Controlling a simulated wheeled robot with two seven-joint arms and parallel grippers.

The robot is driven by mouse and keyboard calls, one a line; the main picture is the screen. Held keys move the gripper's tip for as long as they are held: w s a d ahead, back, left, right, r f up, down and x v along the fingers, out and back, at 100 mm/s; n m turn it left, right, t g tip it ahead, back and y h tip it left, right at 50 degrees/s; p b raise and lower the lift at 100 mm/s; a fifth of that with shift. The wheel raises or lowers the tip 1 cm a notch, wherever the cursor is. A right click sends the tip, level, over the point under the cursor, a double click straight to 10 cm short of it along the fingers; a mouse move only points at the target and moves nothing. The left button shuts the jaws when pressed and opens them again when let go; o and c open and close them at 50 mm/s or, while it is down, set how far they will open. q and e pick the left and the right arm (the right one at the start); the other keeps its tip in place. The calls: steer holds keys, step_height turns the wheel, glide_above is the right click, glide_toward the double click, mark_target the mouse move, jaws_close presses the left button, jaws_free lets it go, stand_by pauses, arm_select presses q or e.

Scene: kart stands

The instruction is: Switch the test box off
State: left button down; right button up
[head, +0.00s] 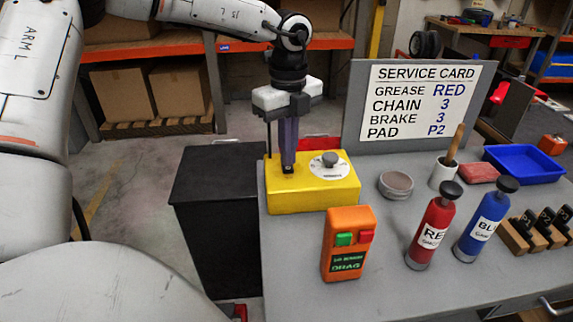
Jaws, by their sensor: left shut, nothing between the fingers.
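A yellow box (305,200), which looks like the test box, sits at the left edge of the grey bench. On its top is a grey knob (329,159) on a white round dial plate (318,168). My left gripper (288,165) points straight down with its fingers shut and empty. Its tips are at the left part of the box's top, beside the dial; I cannot tell whether they touch. A small dark spot shows at the tips, and the fingers hide what is behind them. My right gripper is not in view.
An orange box (347,245) with green and red buttons stands in front. A red bottle (433,228), a blue bottle (483,225), a round tin (396,184), a brush cup (443,174) and a blue tray (522,164) are to the right. A service card (422,100) stands behind.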

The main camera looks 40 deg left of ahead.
arm_select(q)
steer(key=shift+f+b, duration=0.85)
steer(key=shift+b, duration=0.05)
stand_by(0.8)
steer(key=shift+r, duration=0.15)
steer(key=shift+r+p, duration=1.7)
steer(key=shift+r, duration=1.7)
